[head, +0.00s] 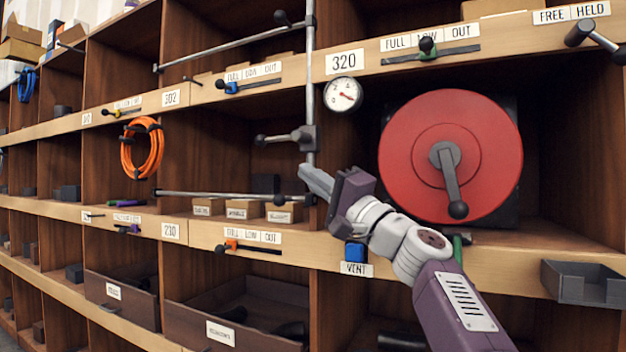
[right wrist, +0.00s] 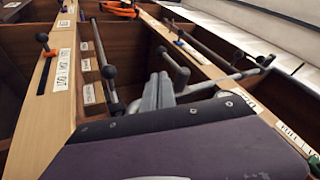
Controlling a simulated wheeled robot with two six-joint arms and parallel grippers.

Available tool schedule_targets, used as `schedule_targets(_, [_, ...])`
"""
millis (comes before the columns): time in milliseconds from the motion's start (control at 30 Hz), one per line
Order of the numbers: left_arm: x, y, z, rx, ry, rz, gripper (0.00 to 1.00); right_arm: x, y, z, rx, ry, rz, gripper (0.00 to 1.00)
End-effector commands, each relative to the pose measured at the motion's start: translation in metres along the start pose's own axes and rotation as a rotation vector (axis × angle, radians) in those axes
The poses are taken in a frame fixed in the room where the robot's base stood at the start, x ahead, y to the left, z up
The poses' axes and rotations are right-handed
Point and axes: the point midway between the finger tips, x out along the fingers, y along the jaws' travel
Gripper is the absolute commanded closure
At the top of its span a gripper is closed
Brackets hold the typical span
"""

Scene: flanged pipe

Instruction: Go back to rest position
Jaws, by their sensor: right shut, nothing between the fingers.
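My right gripper (head: 312,178) reaches in from the lower right of the head view. Its grey fingers are shut with nothing between them. The fingertips are close to the grey vertical pipe (head: 310,85) and below a black-knobbed lever (head: 285,138) on that pipe. I cannot tell whether they touch anything. In the right wrist view the gripper's grey fingers (right wrist: 158,92) point into the shelving, with rods and knobs around them. My left gripper is not in view.
A large red disc (head: 400,140) with a crank handle (head: 450,180) fills the bay to the right. A gauge (head: 343,95), a horizontal rod (head: 230,196), small labelled boxes (head: 244,209) and a blue vent block (head: 355,252) are near my gripper. A grey tray (head: 585,283) juts out at right.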

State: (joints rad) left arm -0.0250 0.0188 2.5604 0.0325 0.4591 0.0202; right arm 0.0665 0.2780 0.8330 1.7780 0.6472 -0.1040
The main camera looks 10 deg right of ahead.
Motion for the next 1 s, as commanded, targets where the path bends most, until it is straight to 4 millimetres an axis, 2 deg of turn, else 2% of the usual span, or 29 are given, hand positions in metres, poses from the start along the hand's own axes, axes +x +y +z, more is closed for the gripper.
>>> schedule_targets(367, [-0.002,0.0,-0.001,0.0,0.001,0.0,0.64,0.001,-0.002,0.0,0.0,-0.001,0.0,1.0])
schedule_targets(467, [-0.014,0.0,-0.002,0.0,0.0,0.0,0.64,0.006,-0.023,0.006,-0.004,-0.012,-0.016,1.0])
schedule_targets(500, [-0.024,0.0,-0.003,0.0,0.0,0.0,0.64,0.01,-0.026,0.01,0.013,-0.019,0.004,1.0])
schedule_targets(567, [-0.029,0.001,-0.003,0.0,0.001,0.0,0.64,0.008,0.013,0.013,0.021,-0.022,0.111,1.0])
schedule_targets(633, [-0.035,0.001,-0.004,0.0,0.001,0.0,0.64,-0.002,0.067,0.02,0.005,-0.033,0.261,1.0])
schedule_targets(767, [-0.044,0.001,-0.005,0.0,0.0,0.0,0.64,-0.044,0.167,0.038,-0.041,-0.08,0.556,1.0])
schedule_targets(800, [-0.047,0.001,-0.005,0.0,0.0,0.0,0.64,-0.064,0.197,0.046,-0.057,-0.104,0.649,1.0])
schedule_targets(867, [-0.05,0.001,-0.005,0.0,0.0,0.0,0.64,-0.099,0.239,0.06,-0.086,-0.15,0.791,1.0])
schedule_targets(900, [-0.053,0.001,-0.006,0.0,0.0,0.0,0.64,-0.126,0.265,0.07,-0.106,-0.186,0.883,1.0])
schedule_targets(967, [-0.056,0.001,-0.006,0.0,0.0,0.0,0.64,-0.169,0.299,0.085,-0.138,-0.251,1.017,1.0])
schedule_targets(1000, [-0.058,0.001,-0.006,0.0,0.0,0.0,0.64,-0.2,0.318,0.096,-0.16,-0.299,1.102,1.0])
